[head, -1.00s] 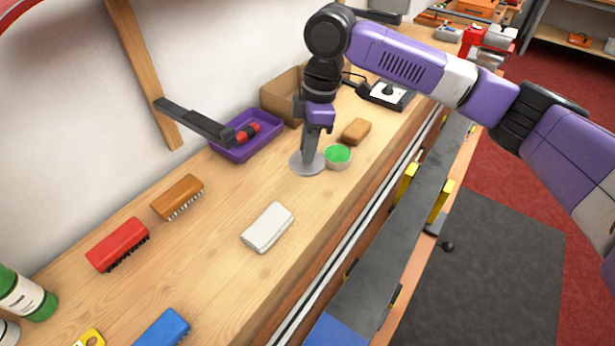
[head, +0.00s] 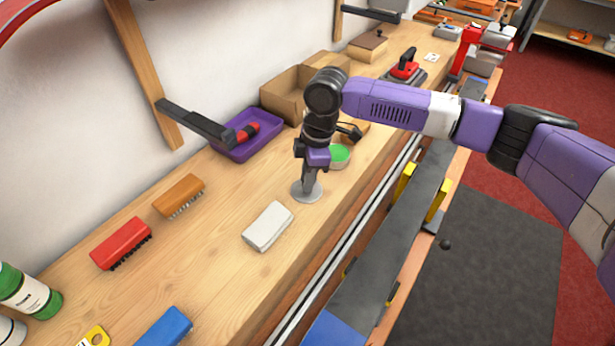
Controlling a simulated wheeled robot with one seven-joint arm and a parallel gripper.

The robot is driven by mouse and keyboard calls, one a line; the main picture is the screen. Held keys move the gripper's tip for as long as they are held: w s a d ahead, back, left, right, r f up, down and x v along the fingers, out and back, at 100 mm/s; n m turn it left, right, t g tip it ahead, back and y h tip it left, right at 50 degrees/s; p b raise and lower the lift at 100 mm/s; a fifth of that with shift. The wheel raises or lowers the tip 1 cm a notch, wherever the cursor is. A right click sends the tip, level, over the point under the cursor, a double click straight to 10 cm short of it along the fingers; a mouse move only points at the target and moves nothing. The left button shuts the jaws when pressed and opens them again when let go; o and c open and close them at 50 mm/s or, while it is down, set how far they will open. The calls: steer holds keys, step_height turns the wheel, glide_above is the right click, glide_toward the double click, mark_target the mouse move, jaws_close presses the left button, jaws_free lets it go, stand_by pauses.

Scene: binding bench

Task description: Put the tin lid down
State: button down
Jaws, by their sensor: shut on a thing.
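The tin lid (head: 305,194) is a flat grey disc at the lower end of my gripper (head: 308,184). My gripper points down and is shut on the lid, partly covering it. The lid is low over the wooden bench top, between the folded white cloth and the open tin; I cannot tell whether it touches the wood. The round tin (head: 339,155) with green contents stands open just behind and to the right of my gripper.
A purple tray (head: 238,150) with a red-and-black item and a cardboard box (head: 283,97) stand behind. Orange (head: 179,196) and red (head: 121,244) brushes lie left. Bare wood lies left of the lid.

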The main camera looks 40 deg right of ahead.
mark_target(314, 188)
steer(key=shift+f, duration=0.2)
steer(key=c, duration=1.3)
jaws_free()
steer(key=shift+r, duration=0.1)
steer(key=r, duration=0.4)
steer(key=d+r+b, duration=0.1)
steer(key=r, duration=0.3)
steer(key=s+r, duration=0.1)
steer(key=r, duration=0.3)
steer(key=shift+d+b, duration=0.25)
steer(key=shift+b, duration=0.05)
